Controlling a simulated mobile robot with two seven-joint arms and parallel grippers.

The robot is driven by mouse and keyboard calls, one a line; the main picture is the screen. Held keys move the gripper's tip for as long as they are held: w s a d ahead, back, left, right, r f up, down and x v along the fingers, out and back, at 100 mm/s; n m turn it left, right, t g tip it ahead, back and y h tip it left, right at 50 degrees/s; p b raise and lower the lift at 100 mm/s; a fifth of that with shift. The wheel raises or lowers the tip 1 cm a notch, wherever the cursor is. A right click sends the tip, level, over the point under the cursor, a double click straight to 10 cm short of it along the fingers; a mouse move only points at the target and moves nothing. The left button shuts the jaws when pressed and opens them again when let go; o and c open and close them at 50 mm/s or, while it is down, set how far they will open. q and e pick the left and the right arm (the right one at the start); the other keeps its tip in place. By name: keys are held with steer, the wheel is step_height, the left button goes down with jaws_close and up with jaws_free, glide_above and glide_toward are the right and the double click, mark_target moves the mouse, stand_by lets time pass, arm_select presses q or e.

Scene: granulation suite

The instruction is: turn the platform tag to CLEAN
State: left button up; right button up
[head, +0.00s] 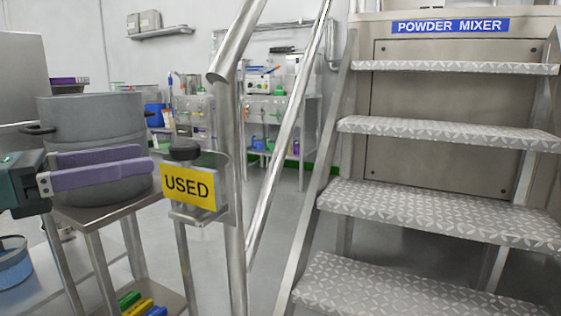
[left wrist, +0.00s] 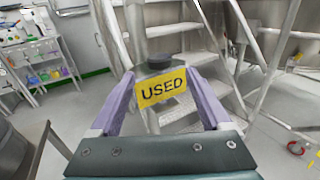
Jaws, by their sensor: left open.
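The platform tag (head: 188,187) is a yellow plate reading USED. It hangs from a bracket with a dark round knob (head: 184,150) on top, on the metal stair railing post. My left gripper (head: 150,162) has purple fingers and is open, to the left of the tag in the head view. In the left wrist view the tag (left wrist: 161,87) shows between the two fingertips (left wrist: 160,78), beyond them, with the dark knob just above it. I cannot tell the exact gap between fingers and tag. My right gripper is not in view.
A grey pot (head: 92,125) stands on a small metal stand behind my left gripper. Metal stairs (head: 440,205) with a POWDER MIXER sign rise at the right. The railing post (head: 233,200) stands right of the tag. A bench with lab items (head: 265,110) is at the back.

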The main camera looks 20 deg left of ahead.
mark_target(186, 144)
arm_select(q)
steer(key=x, duration=0.8)
steer(key=shift+w+a+b, duration=0.1)
steer(key=shift+b, duration=0.3)
steer(key=shift+c, duration=0.2)
jaws_close()
steer(key=shift+r, duration=0.1)
